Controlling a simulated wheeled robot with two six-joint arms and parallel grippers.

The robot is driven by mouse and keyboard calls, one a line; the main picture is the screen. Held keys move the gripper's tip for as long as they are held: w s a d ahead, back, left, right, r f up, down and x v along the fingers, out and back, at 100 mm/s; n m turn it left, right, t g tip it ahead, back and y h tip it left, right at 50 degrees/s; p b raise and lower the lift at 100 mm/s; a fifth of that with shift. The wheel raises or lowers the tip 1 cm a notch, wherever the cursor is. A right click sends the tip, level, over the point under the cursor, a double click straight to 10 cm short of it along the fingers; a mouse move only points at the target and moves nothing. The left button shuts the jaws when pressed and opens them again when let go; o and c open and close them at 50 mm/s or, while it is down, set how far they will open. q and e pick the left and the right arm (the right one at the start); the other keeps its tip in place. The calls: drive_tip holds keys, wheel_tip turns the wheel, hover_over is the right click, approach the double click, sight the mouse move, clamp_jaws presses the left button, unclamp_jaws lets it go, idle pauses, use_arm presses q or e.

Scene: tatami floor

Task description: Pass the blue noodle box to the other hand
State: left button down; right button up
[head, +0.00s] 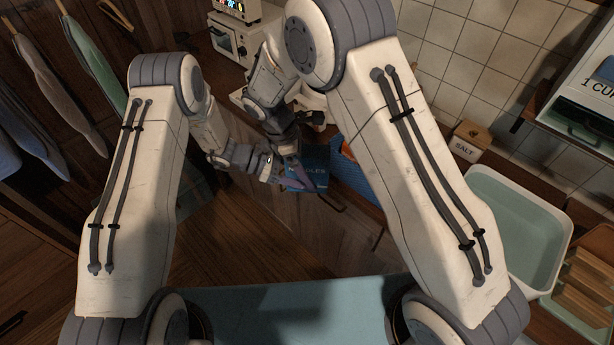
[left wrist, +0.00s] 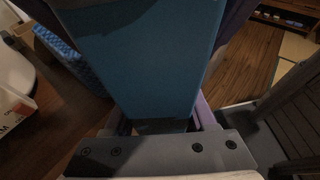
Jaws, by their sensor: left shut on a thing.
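The blue noodle box (head: 315,160) is held up in the middle of the head view, with part of its lettering showing. My left gripper (head: 292,180) is shut on it from the left and below. In the left wrist view the box (left wrist: 155,60) fills the space between the two purple fingers. My right gripper (head: 286,148) hangs just above and beside the box, close to my left fingers. Its fingertips are small and dark there, so I cannot tell whether they touch the box or how wide they are.
A blue perforated crate (head: 362,182) is just right of the box, partly behind my right arm. A salt box (head: 470,140) and a pale green basin (head: 515,215) stand farther right. A white oven (head: 232,42) is at the back. Cloths (head: 92,75) hang at left.

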drive_tip(key=v, duration=1.1)
drive_tip(key=shift+f, duration=0.1)
drive_tip(key=shift+s+a+r, duration=0.2)
drive_tip(key=shift+a+r, duration=0.05)
drive_tip(key=shift+r, duration=0.4)
drive_tip(key=s+d+r+m+y, duration=0.2)
drive_tip(key=s+m, duration=0.3)
drive_tip(key=s, duration=0.7)
drive_tip(key=s+d+r+m+y, duration=0.2)
drive_tip(key=s+m, duration=0.3)
drive_tip(key=s, duration=0.8)
drive_tip(key=shift+s+d+r+y, duration=0.2)
drive_tip(key=shift+s+d+y, duration=0.15)
drive_tip(key=shift+d+y, duration=0.4)
